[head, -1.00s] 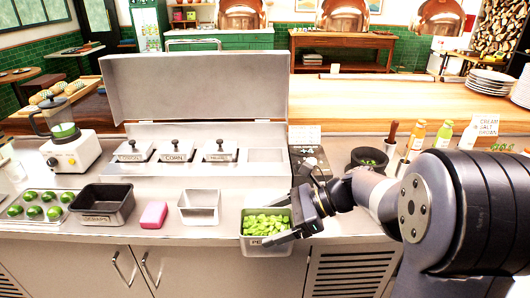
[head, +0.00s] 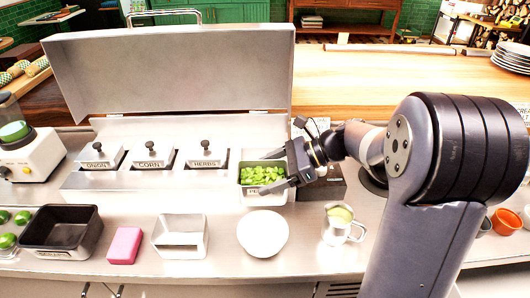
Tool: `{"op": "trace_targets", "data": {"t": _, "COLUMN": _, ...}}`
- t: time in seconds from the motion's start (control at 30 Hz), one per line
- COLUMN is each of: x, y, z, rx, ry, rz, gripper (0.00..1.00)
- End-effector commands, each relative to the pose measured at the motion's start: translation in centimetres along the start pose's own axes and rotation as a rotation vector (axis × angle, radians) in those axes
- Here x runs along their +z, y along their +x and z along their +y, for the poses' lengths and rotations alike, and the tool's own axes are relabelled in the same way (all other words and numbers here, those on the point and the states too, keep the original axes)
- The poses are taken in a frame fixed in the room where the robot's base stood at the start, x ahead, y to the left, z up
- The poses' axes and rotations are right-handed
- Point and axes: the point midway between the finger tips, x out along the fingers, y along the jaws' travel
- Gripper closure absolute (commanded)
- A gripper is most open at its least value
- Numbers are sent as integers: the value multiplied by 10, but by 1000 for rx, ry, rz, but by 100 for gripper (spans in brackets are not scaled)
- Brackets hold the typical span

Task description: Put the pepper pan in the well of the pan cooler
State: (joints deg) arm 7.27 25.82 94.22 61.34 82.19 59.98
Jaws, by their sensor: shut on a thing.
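The pepper pan (head: 264,200) is a metal pan full of green pepper pieces (head: 262,175), with a partly hidden label on its front. My gripper (head: 274,171) reaches in from the right and is shut on the pan's right side. The pan cooler (head: 120,183) is a steel unit with its big lid (head: 175,70) standing open. The pan is upright at the cooler's right end, over the place of the open well, and hides that well. I cannot tell whether its base is still above the opening or partly inside.
Lidded onion (head: 98,157), corn (head: 152,157) and herbs (head: 207,157) pans sit left of the pepper pan. In front stand a dark pan (head: 62,240), a pink sponge (head: 125,245), an empty metal pan (head: 180,250), a white bowl (head: 263,235) and a small jug (head: 342,225).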

Motion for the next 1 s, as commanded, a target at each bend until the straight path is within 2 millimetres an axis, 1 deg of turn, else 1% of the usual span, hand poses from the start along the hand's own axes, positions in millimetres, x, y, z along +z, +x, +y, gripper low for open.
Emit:
{"op": "trace_targets", "data": {"t": 0.03, "x": 2, "y": -1, "z": -13, "rx": 1, "ry": 0, "rz": -1, "gripper": 58}}
{"op": "trace_targets", "data": {"t": 0.3, "x": 2, "y": -1, "z": -74, "rx": 1, "ry": -1, "rz": -1, "gripper": 58}}
{"op": "trace_targets", "data": {"t": 0.5, "x": 2, "y": -2, "z": -115, "rx": 0, "ry": -2, "rz": -1, "gripper": 58}}
{"op": "trace_targets", "data": {"t": 0.7, "x": 2, "y": -2, "z": -152, "rx": 0, "ry": -2, "rz": -1, "gripper": 58}}
{"op": "trace_targets", "data": {"t": 0.83, "x": 1, "y": -2, "z": -172, "rx": 1, "ry": -2, "rz": -1, "gripper": 58}}
{"op": "trace_targets", "data": {"t": 0.87, "x": -2, "y": 0, "z": -173, "rx": 2, "ry": 2, "rz": -1, "gripper": 58}}
{"op": "trace_targets", "data": {"t": 0.9, "x": -10, "y": 5, "z": -171, "rx": 3, "ry": 4, "rz": -1, "gripper": 58}}
{"op": "trace_targets", "data": {"t": 1.0, "x": -21, "y": 11, "z": -171, "rx": 1, "ry": 1, "rz": -1, "gripper": 58}}
